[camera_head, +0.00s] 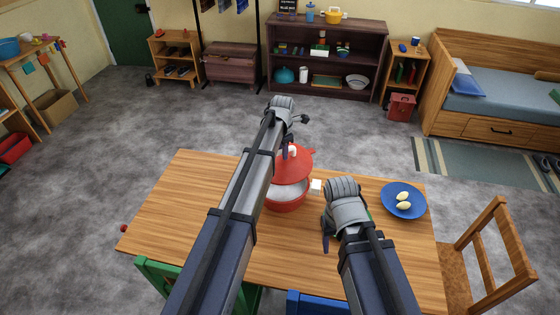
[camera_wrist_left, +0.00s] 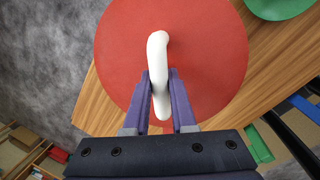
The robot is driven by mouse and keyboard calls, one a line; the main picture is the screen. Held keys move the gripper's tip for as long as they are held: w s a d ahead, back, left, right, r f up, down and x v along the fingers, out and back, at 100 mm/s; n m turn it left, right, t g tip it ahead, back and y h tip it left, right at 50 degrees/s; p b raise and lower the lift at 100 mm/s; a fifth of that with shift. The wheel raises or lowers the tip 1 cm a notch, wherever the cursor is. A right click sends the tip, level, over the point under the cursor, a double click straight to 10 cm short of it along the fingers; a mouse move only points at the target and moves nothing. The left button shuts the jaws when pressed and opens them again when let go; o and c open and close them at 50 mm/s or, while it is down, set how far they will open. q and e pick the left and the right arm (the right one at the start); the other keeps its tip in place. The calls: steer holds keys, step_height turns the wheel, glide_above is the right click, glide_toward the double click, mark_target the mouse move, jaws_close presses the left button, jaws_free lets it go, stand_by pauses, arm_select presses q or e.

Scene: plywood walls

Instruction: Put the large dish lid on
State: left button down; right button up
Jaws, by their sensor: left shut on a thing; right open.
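The large red lid (camera_head: 293,166) with a white handle (camera_wrist_left: 158,70) is held over the red dish (camera_head: 287,206). The dish stands on the wooden table, and its pale inside shows below the lid, so the lid is apart from the near rim and looks tilted. My left gripper (camera_wrist_left: 160,98) is shut on the white handle; it also shows in the head view (camera_head: 288,151), partly hidden by its arm. The lid hides the dish in the left wrist view. My right gripper (camera_head: 328,238) is open over the table, right of the dish.
A green round thing (camera_wrist_left: 280,8) shows in the left wrist view. The table's left part is clear. Chairs stand around it.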

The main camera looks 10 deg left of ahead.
mark_target(282, 164)
arm_select(q)
step_height(282, 164, down, 2)
steer(key=shift+w+a+f+b, duration=0.15)
steer(key=shift+f+b, duration=0.1)
steer(key=shift+b, duration=0.5)
steer(key=shift+f+b, duration=0.45)
steer(key=shift+b, duration=0.05)
arm_select(e)
step_height(282, 164, down, 3)
steer(key=shift+w+a+f, duration=0.1)
steer(key=shift+w+f, duration=0.05)
steer(key=shift+f, duration=0.05)
arm_select(q)
steer(key=shift+f, duration=0.15)
arm_select(e)
steer(key=shift+f, duration=0.15)
arm_select(q)
steer(key=shift+f+b, duration=1.75)
steer(key=shift+b, duration=0.15)
arm_select(e)
steer(key=shift+f, duration=1.75)
arm_select(q)
steer(key=shift+f+b, duration=0.4)
arm_select(e)
steer(key=shift+f, duration=0.4)
arm_select(q)
steer(key=shift+f+b, duration=0.7)
arm_select(e)
steer(key=shift+f, duration=0.7)
